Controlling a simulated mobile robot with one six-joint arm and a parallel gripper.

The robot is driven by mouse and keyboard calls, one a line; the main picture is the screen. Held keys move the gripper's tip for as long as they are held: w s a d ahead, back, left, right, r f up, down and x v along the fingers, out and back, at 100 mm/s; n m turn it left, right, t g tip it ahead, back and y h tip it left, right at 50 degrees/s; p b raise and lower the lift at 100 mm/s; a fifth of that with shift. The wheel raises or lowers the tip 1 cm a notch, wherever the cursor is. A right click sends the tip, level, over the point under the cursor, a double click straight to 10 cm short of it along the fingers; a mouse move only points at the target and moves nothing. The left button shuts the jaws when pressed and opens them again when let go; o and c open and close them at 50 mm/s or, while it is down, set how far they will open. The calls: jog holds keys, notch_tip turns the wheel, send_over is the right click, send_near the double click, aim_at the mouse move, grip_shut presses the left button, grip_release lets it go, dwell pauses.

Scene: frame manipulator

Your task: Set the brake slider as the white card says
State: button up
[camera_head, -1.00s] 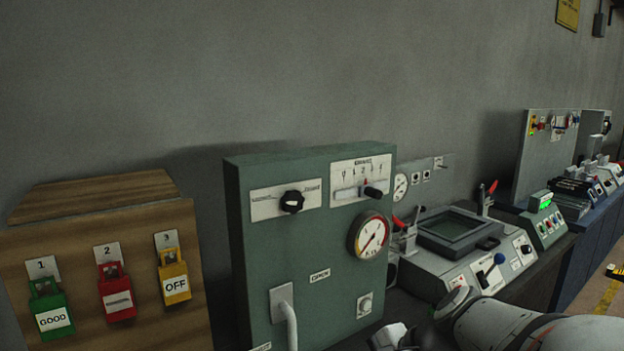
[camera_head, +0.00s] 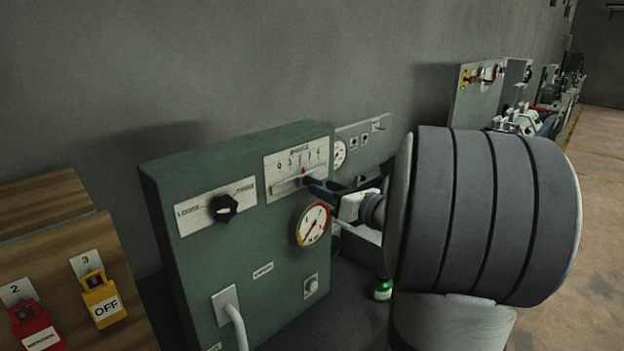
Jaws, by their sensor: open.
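The brake slider (camera_head: 288,185) runs along a slot under a numbered scale on a white plate, high on the right of the green cabinet (camera_head: 265,245). Its red pointer stands near the middle of the scale; the exact mark is too small to read. My gripper (camera_head: 318,188) is at the slider from the right, its dark fingers open around or right beside the knob. The fingers hide the knob, so I cannot tell whether they touch it. No white card with a readable brake setting shows.
A black rotary knob (camera_head: 223,208) sits left of the slider, and a round gauge (camera_head: 313,223) just below it. A pipe handle (camera_head: 234,322) juts from the cabinet's lower front. Tagged padlocks (camera_head: 100,298) hang on a wooden board at left. My arm blocks much of the right side.

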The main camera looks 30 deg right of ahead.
jog(key=shift+p+x, duration=0.4)
jog(key=shift+x, duration=1.45)
grip_shut()
